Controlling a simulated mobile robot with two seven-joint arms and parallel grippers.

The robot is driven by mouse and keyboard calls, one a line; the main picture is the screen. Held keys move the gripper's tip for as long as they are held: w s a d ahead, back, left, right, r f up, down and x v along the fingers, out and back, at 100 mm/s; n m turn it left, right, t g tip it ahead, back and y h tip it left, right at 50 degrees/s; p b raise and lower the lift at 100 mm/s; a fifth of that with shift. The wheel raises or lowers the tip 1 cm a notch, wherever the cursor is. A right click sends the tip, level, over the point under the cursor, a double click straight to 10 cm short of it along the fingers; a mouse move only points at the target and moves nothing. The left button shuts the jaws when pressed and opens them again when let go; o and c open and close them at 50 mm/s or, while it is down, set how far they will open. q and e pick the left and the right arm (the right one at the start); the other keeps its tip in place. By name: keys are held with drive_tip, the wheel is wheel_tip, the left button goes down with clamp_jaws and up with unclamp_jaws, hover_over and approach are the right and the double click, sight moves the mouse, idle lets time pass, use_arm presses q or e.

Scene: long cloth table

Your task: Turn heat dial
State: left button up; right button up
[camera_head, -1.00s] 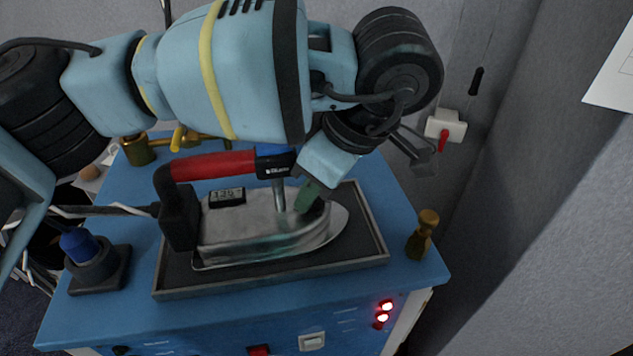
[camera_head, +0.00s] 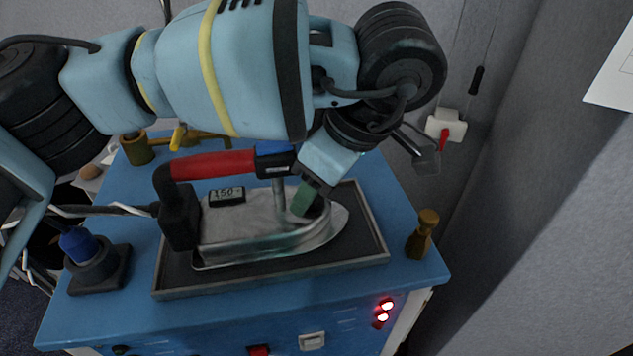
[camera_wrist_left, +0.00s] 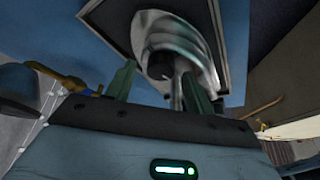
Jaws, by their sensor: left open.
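The iron (camera_head: 255,235) has a silver body, a red handle (camera_head: 215,165) and a small display (camera_head: 227,195) that seems to read 150. It lies on a dark framed tray on the blue table, its tip to the right. The dark round heat dial (camera_head: 317,207) sits on top near the tip, partly hidden by my left gripper (camera_head: 305,200). In the left wrist view, my gripper's green fingers (camera_wrist_left: 160,85) are apart, on either side of the dial (camera_wrist_left: 159,66). I cannot tell whether they touch it. My right gripper is in neither view.
The tray's rim (camera_head: 270,279) surrounds the iron. A brass stand (camera_head: 422,235) is at the table's right edge, and a blue-topped black holder (camera_head: 98,265) is at the left. A wall box with a red lever (camera_head: 446,126) is behind.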

use_arm(q)
drive_tip(key=v, duration=0.7)
drive_tip(key=shift+r, duration=0.2)
